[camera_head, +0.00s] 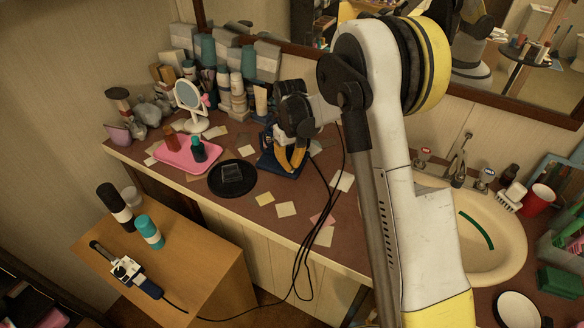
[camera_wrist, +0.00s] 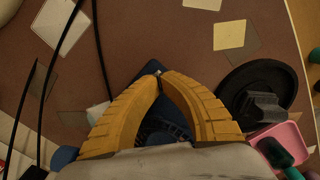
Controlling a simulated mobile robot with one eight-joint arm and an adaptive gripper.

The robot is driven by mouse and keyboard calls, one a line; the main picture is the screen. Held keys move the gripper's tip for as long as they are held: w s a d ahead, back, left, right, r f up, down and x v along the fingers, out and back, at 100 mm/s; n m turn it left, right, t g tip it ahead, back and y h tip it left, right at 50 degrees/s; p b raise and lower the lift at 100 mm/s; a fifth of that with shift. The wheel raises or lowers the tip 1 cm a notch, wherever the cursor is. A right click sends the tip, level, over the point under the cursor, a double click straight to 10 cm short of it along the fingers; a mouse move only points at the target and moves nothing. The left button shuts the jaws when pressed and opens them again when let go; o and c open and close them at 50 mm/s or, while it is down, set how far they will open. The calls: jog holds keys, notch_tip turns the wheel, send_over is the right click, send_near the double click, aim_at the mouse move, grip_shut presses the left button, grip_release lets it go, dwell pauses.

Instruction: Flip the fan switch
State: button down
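A dark blue device (camera_head: 268,163), which may be the fan, sits on the brown counter below my gripper (camera_head: 291,167). My yellow fingers and arm hide much of it. In the wrist view, the blue body (camera_wrist: 150,77) shows beyond and between my fingers. The two fingertips (camera_wrist: 160,74) come together over it, and my gripper looks shut. I cannot tell whether the tips touch the device. A tiny pale spot shows at the tips, but I cannot make out the switch clearly.
A round black tray (camera_head: 214,188) and a pink tray (camera_head: 172,160) with bottles lie left of my gripper. A mirror (camera_head: 187,94) and many bottles stand behind. The sink (camera_head: 505,238) is at right. Black cables hang over the counter's front edge. Paper notes lie around.

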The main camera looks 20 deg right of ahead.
jog(key=shift+f+b, duration=0.4)
jog(key=shift+f, duration=0.2)
jog(key=shift+r, duration=0.2)
jog(key=shift+r+p, duration=2.15)
jog(key=shift+r, duration=1.2)
jog(key=shift+r, duration=0.1)
